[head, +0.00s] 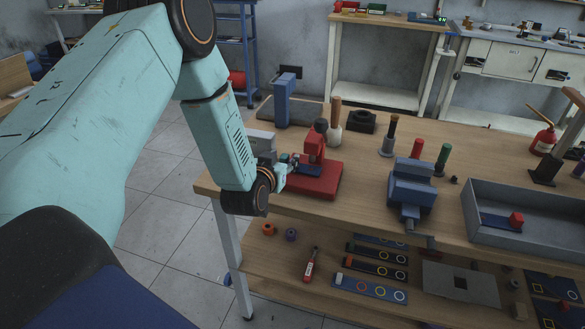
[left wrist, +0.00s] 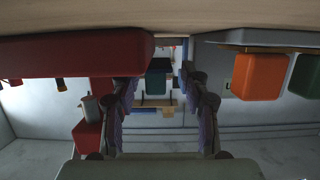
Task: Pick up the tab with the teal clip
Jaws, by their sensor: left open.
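My left arm reaches down from the upper left of the head view to the bench's left corner. Its gripper (head: 285,170) is at the left side of a red press-like fixture (head: 318,185); the arm hides part of it. A small dark blue tab (head: 309,171) lies on the fixture's base, with a small teal piece (head: 284,158) beside it, perhaps the clip. In the left wrist view, which looks upside down, the open gripper's fingers (left wrist: 158,95) stand apart, with a dark teal block (left wrist: 157,82) seen between them; I cannot tell its distance. My right gripper is not in view.
A blue post (head: 284,100) stands behind the fixture. A blue vise (head: 411,187) and a grey tray (head: 530,212) stand to the right on the wooden bench (head: 365,215). The lower shelf holds several marked strips. The left wrist view shows an orange block (left wrist: 259,76).

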